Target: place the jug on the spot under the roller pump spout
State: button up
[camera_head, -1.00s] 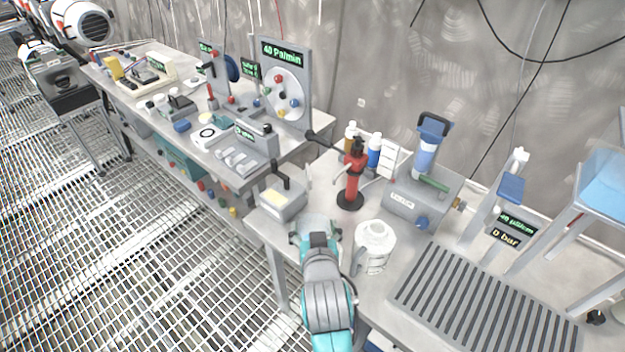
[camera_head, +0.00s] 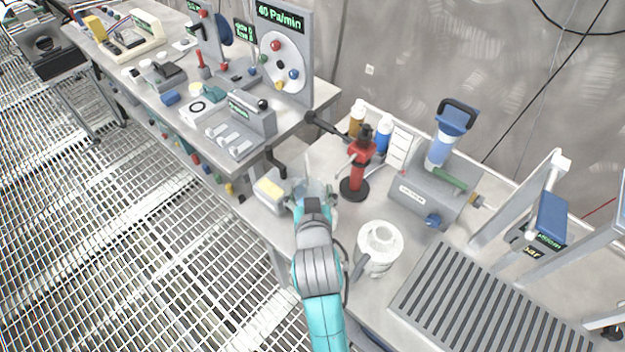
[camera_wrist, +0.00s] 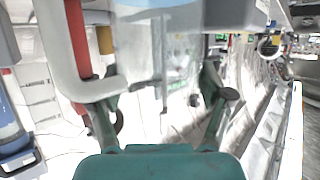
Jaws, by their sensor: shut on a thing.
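A clear, see-through jug (camera_head: 325,189) is at the end of my arm, above the near edge of the bench. My gripper (camera_head: 314,196) is shut on it. In the wrist view the clear jug (camera_wrist: 165,45) fills the top middle, between the fingers of my gripper (camera_wrist: 162,105). Its base and what lies under it are hidden. A panel reading 40 Pa/min carries a round disc with coloured knobs (camera_head: 280,60); I cannot tell whether this is the roller pump. No marked spot or spout shows clearly.
A red hand pump (camera_head: 358,172) stands just right of the jug. A box with a cream top (camera_head: 270,190) is close on the left. A white pitcher (camera_head: 379,247) stands right of my arm. A slotted grey rack (camera_head: 480,305) fills the bench's front right.

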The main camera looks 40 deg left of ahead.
jog(key=shift+f, duration=0.1)
jog(key=o, duration=1.6)
jog(key=shift+s, duration=0.1)
jog(key=v, duration=1.2)
